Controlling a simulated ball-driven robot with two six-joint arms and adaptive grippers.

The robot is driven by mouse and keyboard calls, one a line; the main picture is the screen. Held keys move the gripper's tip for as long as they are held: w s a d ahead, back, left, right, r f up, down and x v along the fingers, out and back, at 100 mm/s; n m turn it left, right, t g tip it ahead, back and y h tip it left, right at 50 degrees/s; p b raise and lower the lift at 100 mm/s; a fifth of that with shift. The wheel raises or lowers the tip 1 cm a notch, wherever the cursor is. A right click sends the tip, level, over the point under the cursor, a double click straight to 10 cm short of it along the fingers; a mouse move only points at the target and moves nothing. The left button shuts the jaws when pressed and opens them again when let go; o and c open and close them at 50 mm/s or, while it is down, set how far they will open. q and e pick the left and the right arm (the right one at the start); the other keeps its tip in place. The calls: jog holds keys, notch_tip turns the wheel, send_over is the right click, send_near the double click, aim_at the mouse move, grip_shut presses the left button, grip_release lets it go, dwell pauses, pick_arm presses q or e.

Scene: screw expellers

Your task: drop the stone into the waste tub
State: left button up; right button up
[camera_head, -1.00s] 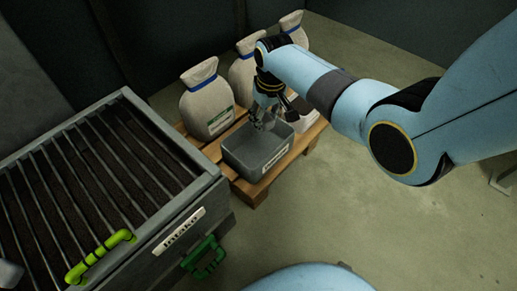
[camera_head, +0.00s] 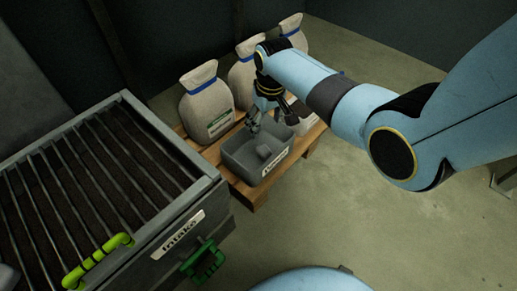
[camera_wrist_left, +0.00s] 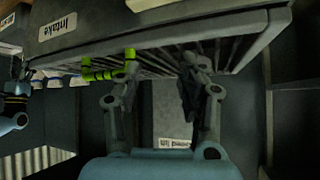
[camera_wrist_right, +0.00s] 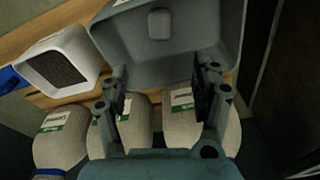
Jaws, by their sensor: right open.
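The grey waste tub (camera_head: 238,168) stands on the wooden pallet. The stone (camera_head: 264,152), a small grey block, is inside it, and also shows in the right wrist view (camera_wrist_right: 160,24). My right gripper (camera_head: 258,120) is above the tub's far side, apart from the stone. Its fingers stand open and empty in the right wrist view (camera_wrist_right: 161,75). My left gripper (camera_wrist_left: 157,75) shows only in its own wrist view, fingers apart with nothing between them, near the barred intake.
The barred intake hopper (camera_head: 185,232) with green handles fills the left. Several sacks (camera_head: 207,104) stand behind the tub on the pallet (camera_head: 253,194). A white container with dark contents (camera_wrist_right: 62,62) stands beside the tub. The floor (camera_head: 350,220) at right is clear.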

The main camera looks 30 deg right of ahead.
notch_tip(320, 180, up, 12)
jog(key=s, duration=0.1)
jog(key=shift+s+f, duration=0.15)
jog(key=shift+s, duration=0.05)
jog(key=shift+d, duration=0.1)
